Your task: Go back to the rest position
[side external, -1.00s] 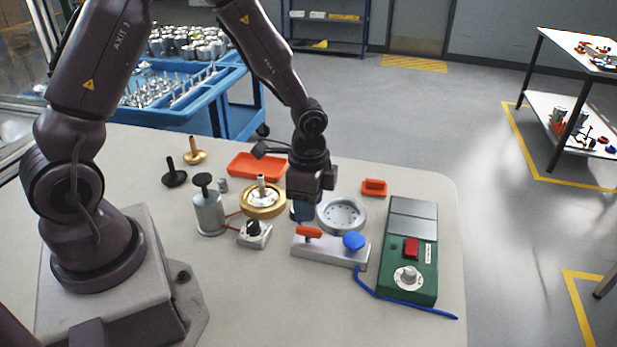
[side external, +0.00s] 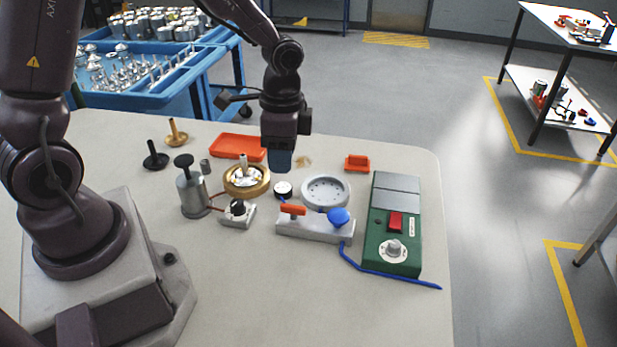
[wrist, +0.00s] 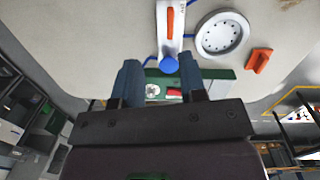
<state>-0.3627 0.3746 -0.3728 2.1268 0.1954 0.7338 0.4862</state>
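My gripper (side external: 279,168) hangs above the table, pointing down, clear of the things below it. In the wrist view its two blue fingers (wrist: 159,62) are apart with nothing held between them. A small round black-and-white part (side external: 283,190) stands just below the gripper in the side view. The round grey housing (side external: 325,193) lies to its right and shows in the wrist view (wrist: 222,34). A grey block with an orange lever and a blue knob (side external: 315,228) stands in front of the housing.
A green control box (side external: 392,238) with a blue cable stands at the right. A gold-rimmed wheel (side external: 246,180), a grey cylinder with a black knob (side external: 191,192) and an orange tray (side external: 237,146) stand at the left. The table's front area (side external: 300,300) is clear.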

